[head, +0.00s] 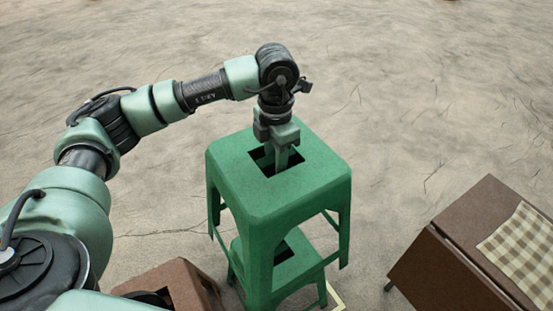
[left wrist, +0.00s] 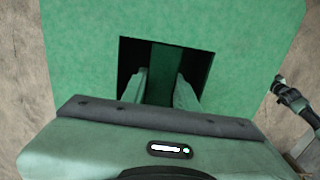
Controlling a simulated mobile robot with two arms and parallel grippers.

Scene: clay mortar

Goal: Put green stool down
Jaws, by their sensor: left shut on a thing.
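The green stool (head: 255,195) is upright in the head view, with a square hole in its seat. My left gripper (head: 284,156) points down into that hole. In the left wrist view, its two fingers (left wrist: 160,92) stand on either side of a green strip inside the hole, shut on the stool. The stool's seat (left wrist: 90,50) fills much of that view. A second, lower green stool (head: 302,262) shows beneath and behind the held stool's legs. I cannot tell whether the two touch, or whether the held stool's feet meet the floor.
A brown table (head: 440,275) with a checkered cloth (head: 520,248) stands at the lower right. A brown piece of furniture (head: 180,278) stands at the lower left, close to the stools. The pale cracked floor (head: 420,100) is clear behind and to the right.

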